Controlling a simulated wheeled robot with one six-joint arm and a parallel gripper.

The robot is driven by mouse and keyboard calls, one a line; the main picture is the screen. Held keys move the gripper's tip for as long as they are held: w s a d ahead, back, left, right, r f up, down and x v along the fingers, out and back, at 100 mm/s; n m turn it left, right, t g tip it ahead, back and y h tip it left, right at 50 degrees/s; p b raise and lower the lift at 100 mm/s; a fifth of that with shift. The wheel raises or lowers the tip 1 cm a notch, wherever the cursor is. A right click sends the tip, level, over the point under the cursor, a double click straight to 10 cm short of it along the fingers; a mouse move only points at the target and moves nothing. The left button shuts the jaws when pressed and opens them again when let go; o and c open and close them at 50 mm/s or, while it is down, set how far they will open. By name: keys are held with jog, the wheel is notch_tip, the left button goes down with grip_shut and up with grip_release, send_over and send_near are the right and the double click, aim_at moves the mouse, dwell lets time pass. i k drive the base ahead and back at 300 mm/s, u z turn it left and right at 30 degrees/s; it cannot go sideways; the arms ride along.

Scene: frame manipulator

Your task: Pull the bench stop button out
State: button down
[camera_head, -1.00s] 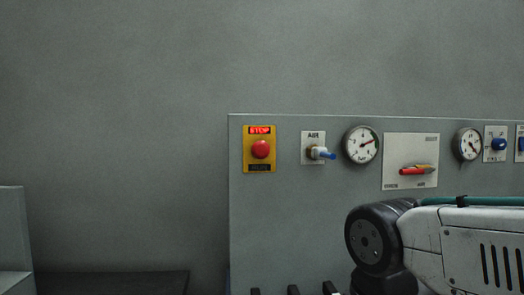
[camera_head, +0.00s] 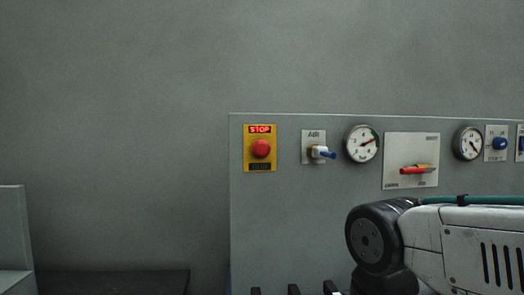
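The bench stop button (camera_head: 261,149) is a round red knob on a yellow plate (camera_head: 250,165), with a red STOP label above it. It is mounted at the left end of the grey upright panel (camera_head: 300,230). From this front view I cannot tell whether the button is pushed in or out. Nothing touches it. My arm shows at the lower right, apart from the button. My gripper is outside the picture.
Right of the button are an AIR valve (camera_head: 322,153) with a blue handle, a gauge (camera_head: 361,144), a plate with a red lever (camera_head: 413,170), and another gauge (camera_head: 467,143). Blue knobs (camera_head: 499,143) sit further right. A dark low surface (camera_head: 115,283) lies at lower left.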

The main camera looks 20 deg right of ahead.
aim_at(261, 148)
jog(key=z, duration=0.05)
jog(key=k, duration=1.1)
jog(key=u, duration=0.8)
jog(key=i, duration=1.35)
jog(key=z, duration=0.7)
